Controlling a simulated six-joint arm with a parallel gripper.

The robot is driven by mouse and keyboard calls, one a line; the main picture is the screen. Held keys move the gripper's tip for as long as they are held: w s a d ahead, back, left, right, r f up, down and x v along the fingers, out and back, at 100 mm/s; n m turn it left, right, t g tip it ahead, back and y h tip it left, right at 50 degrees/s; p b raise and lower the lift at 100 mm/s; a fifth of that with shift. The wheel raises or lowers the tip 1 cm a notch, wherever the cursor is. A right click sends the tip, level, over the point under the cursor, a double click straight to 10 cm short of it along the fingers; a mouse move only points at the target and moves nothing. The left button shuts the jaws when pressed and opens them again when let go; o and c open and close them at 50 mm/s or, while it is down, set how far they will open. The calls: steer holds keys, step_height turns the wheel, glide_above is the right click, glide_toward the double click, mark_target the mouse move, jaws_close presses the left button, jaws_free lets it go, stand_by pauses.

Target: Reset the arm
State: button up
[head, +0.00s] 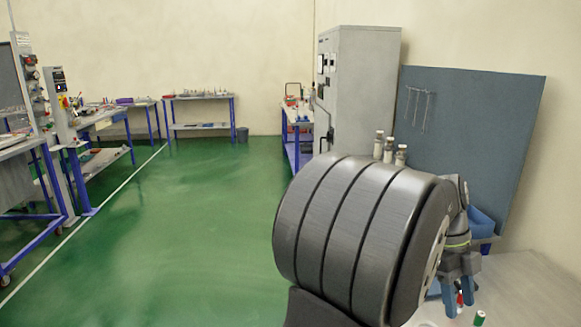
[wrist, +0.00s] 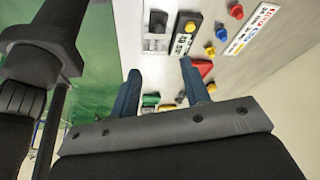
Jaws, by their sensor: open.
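My gripper (head: 458,298) hangs at the lower right of the head view, pointing down over the pale worktop. Its two blue fingers are apart with nothing between them. The wrist view also shows the open gripper (wrist: 158,72), with small coloured parts on the worktop beyond the fingertips. My dark, ribbed arm link fills the lower middle of the head view and hides part of the worktop.
On the worktop are a red piece (wrist: 201,69), a yellow knob (wrist: 210,51), a dark block with buttons (wrist: 185,38) and a labelled strip (wrist: 250,28). A blue bin (head: 483,222) and a grey-blue panel (head: 470,130) stand behind the gripper. Green floor (head: 190,220) is open at left.

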steer(key=s+d+f+m+t, duration=0.1)
steer(key=f, duration=0.4)
steer(key=f+m+t+y, duration=0.1)
steer(key=f+m, duration=0.1)
steer(key=f, duration=0.3)
steer(key=s+d+f+m+t, duration=0.1)
steer(key=f+t, duration=0.1)
steer(key=f, duration=0.3)
steer(key=shift+s+d+f+y, duration=0.3)
steer(key=shift+d+y, duration=0.05)
steer(key=shift+y, duration=0.05)
steer(key=shift+s+f, duration=0.1)
steer(key=shift+f, duration=0.4)
